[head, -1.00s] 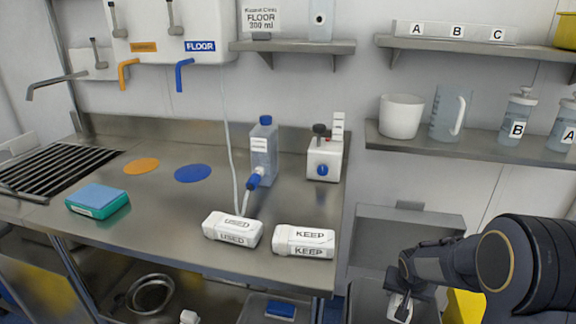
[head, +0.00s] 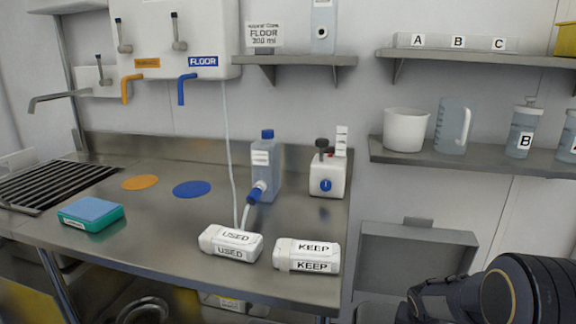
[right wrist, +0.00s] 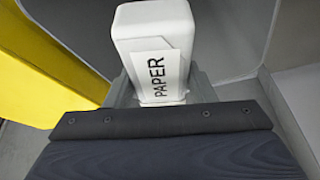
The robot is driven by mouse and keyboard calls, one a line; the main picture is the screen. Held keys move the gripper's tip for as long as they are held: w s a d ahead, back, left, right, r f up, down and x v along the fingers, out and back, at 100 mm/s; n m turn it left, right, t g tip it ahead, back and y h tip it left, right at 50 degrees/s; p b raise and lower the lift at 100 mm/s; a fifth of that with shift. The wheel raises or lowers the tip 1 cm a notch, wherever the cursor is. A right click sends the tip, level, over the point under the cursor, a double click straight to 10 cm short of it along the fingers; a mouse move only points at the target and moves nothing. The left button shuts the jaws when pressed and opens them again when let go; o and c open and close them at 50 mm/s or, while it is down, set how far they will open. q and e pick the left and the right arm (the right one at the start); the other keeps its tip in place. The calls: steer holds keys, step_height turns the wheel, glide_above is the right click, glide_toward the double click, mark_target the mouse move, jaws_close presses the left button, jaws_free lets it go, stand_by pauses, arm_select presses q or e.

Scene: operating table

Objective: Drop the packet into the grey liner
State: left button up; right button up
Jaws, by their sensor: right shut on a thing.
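The packet is a white block with a PAPER label (right wrist: 152,50) in the right wrist view. My right gripper (right wrist: 158,92) is shut on its near end, and the far end sticks out beyond the fingers. Grey walls, apparently of the grey liner (right wrist: 228,35), show around and beyond the packet; I cannot tell how deep the packet is between them. In the head view a grey open-lidded bin (head: 418,262) stands right of the bench, its lower part cut off. My right arm comes in at the lower right, with its fingers below the frame. My left gripper is not in view.
A yellow bin (right wrist: 45,60) is beside the grey walls in the right wrist view. The steel bench (head: 150,235) ends just left of the grey bin, with white USED (head: 230,243) and KEEP (head: 307,256) blocks near its front edge. A shelf (head: 470,157) with jugs and bottles is above.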

steer(key=o, duration=1.1)
steer(key=shift+c, duration=0.2)
steer(key=shift+r, duration=0.1)
steer(key=p+v, duration=0.2)
steer(key=v, duration=0.5)
steer(key=shift+s+a+r, duration=0.1)
steer(key=shift+r, duration=0.25)
